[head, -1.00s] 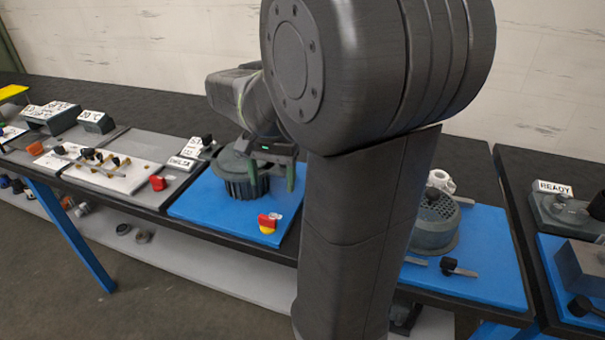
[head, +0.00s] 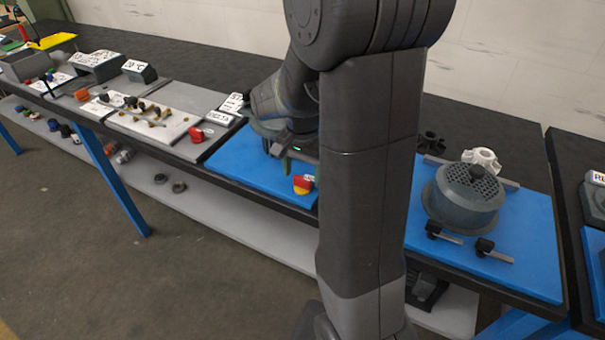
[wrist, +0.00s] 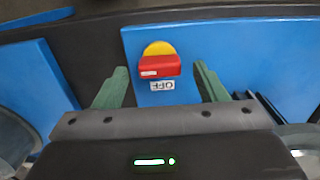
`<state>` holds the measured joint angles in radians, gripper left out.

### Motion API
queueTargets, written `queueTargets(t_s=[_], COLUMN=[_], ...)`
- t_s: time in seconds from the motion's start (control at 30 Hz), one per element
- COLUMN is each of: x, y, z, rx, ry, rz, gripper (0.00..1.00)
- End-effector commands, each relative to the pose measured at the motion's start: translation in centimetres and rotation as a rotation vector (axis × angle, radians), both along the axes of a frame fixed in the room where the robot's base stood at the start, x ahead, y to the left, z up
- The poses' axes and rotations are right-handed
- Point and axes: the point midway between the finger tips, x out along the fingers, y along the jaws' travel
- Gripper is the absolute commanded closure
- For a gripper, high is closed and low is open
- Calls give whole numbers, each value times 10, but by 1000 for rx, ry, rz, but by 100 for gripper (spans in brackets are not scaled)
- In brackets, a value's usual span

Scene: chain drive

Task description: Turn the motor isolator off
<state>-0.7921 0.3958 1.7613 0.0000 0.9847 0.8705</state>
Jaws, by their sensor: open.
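The motor isolator is a red handle on a yellow round base at the front edge of the blue board. It shows in the head view (head: 302,186) and in the wrist view (wrist: 159,66). In the wrist view the red handle lies crosswise, with a white mark near its left end. A white label reading OFF (wrist: 162,86), upside down, is beside it on the gripper's side. My gripper (wrist: 161,68) is open, its green fingers on either side of the isolator in the picture, apart from it. In the head view my gripper (head: 287,160) is just behind the isolator, partly hidden.
A grey domed housing (head: 463,198), a white knob-like part (head: 482,159) and black-handled tools (head: 494,251) are on the right part of the board. Floor in front is clear.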

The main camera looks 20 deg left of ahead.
Motion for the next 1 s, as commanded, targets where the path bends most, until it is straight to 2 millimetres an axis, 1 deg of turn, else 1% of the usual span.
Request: queueTargets(t_s=[0.03, 0.13, 0.37, 0.4, 0.47, 0.6, 0.63, 0.87, 1.0], x=[0, 0, 0, 0, 0, 0, 0, 0, 0], y=[0, 0, 0, 0, 0, 0, 0, 0, 0], z=[-4, -8, -8, -8, -8, -8, -8, -8, -8], rx=[-1, 0, 0, 0, 0, 0, 0, 0, 0], ry=[1, 0, 0, 0, 0, 0, 0, 0, 0], rz=[0, 0, 0, 0, 0, 0, 0, 14, 58], gripper=[35, 35, 35, 36, 48, 76, 79, 79, 79])
